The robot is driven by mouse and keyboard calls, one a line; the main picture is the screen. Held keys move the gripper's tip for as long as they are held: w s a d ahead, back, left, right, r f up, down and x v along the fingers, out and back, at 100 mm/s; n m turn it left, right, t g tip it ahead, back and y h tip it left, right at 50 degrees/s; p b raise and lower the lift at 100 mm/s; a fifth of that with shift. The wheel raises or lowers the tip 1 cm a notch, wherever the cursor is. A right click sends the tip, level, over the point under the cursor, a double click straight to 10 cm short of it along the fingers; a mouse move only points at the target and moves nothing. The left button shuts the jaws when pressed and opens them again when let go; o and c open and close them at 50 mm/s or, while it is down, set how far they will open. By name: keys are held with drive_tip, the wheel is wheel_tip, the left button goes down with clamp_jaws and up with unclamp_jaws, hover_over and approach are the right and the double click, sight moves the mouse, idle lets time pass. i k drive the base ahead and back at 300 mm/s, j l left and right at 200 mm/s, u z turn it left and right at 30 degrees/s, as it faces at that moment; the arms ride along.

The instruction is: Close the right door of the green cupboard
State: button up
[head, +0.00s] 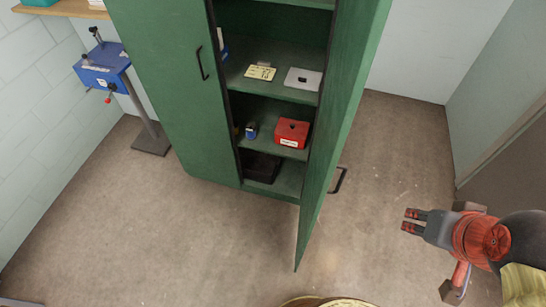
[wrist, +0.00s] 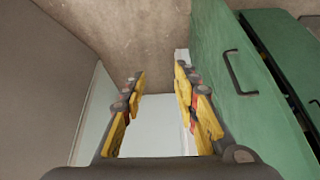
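The green cupboard (head: 165,80) stands at the back in the head view, its left door shut. Its right door (head: 345,90) is swung wide open toward me, with a dark handle (head: 339,180) on its right-hand face. In the wrist view the right door (wrist: 222,75) fills the right side, with its handle (wrist: 238,72) showing. My gripper (head: 410,220) is to the right of the door, apart from it, at the lower right of the head view. In the wrist view my gripper (wrist: 158,85) has its fingers spread with nothing between them.
Shelves inside hold a red box (head: 291,132), a yellow note (head: 260,72) and a few small items. A blue machine on a stand (head: 103,70) is at the left. A grey panel (wrist: 45,80) is left of my gripper. Floor between door and gripper is clear.

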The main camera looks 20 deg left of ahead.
sight(360, 25)
drive_tip(key=i+l+u, duration=0.2)
drive_tip(key=u, duration=0.2)
drive_tip(key=i+l+u, duration=0.15)
drive_tip(key=u, duration=0.25)
drive_tip(key=i+l+u, duration=0.15)
drive_tip(key=l+u, duration=0.25)
drive_tip(key=i+l+u, duration=0.1)
drive_tip(key=l+u, duration=0.3)
drive_tip(key=k+j+z, duration=0.3)
drive_tip(key=k+j, duration=0.45)
drive_tip(key=j, duration=0.1)
